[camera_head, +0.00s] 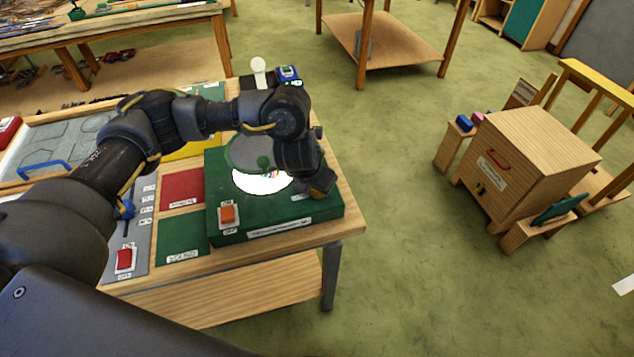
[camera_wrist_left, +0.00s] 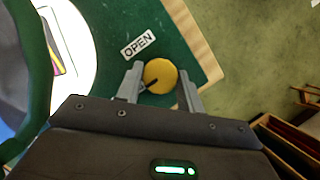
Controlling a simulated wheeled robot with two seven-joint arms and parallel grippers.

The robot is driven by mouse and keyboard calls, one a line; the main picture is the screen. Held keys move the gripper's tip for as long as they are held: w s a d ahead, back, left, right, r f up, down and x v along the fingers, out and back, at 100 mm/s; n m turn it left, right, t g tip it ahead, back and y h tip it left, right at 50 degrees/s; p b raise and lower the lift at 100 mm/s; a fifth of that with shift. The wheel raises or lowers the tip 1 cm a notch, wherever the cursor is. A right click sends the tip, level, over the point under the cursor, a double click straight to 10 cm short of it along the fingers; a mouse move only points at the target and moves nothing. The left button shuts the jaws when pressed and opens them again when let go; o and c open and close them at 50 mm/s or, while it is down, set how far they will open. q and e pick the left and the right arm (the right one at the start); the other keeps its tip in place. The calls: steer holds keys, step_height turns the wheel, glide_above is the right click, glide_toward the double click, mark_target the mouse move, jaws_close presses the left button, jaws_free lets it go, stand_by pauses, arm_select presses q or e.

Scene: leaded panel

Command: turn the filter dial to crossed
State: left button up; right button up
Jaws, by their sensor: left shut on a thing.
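The filter dial (camera_wrist_left: 163,72) is a round yellow knob on a green box (camera_head: 280,220). In the left wrist view it sits between the two fingers of my left gripper (camera_wrist_left: 160,78), which is shut on it. A dark pointer mark on the dial faces the lower left of that view, away from the white OPEN label (camera_wrist_left: 138,43). In the head view my left gripper (camera_head: 318,192) is at the right side of the green box, and the arm hides most of the dial. My right gripper is not in view.
The box has a bright round window (camera_head: 262,183) under a grey disc and an orange switch (camera_head: 228,214) at its front left. A red panel (camera_head: 181,190) and a red switch (camera_head: 124,259) lie to the left. A wooden cabinet (camera_head: 525,160) stands apart at right.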

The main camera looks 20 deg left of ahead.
arm_select(q)
steer(key=o, duration=1)
steer(key=v, duration=1)
steer(key=shift+s+r, duration=0.2)
steer(key=shift+r, duration=0.15)
